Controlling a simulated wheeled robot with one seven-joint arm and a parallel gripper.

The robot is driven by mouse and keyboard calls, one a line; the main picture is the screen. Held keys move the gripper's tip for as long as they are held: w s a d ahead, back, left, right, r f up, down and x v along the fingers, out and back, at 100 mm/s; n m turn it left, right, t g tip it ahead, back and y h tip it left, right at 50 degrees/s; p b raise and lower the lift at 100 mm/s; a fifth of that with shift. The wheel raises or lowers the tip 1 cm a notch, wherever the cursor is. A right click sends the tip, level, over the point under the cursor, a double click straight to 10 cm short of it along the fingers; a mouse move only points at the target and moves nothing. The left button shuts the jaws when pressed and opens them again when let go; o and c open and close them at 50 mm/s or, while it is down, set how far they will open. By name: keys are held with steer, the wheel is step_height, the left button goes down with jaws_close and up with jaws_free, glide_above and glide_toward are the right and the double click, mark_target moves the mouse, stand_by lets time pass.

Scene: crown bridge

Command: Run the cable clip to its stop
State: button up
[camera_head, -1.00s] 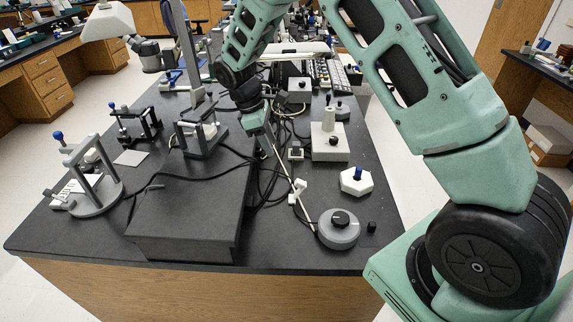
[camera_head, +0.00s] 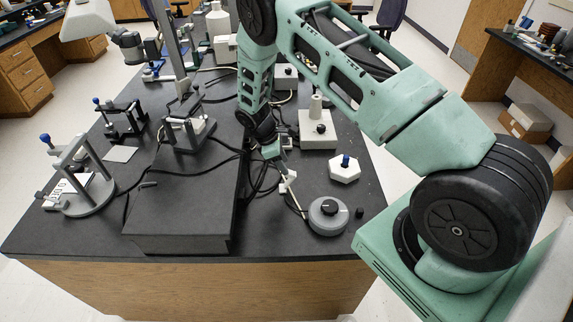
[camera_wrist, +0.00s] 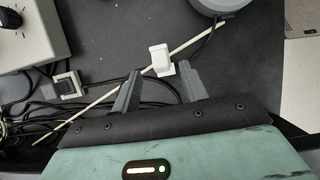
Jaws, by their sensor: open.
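The cable clip (camera_wrist: 160,58) is a small white block seated on a thin cream rod (camera_wrist: 100,97). In the head view the clip (camera_head: 289,180) shows just past my gripper (camera_head: 279,167). In the wrist view my gripper (camera_wrist: 159,69) is open, with one finger on each side of the clip's near end. There is a gap at the left finger; the right fingertip looks close to the clip, and I cannot tell whether it touches. The rod runs from lower left to upper right, towards a grey round unit with a black knob (camera_head: 329,214). I cannot make out which part is the stop.
Black cables (camera_wrist: 95,85) lie beside and under the rod. A small white-framed socket (camera_wrist: 68,84) sits left of the clip. A large dark box (camera_head: 185,205) stands left of my gripper. A white octagonal base with a blue knob (camera_head: 344,168) stands to the right.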

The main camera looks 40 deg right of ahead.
steer(key=shift+p+x, duration=0.35)
steer(key=shift+x, duration=1.4)
jaws_close()
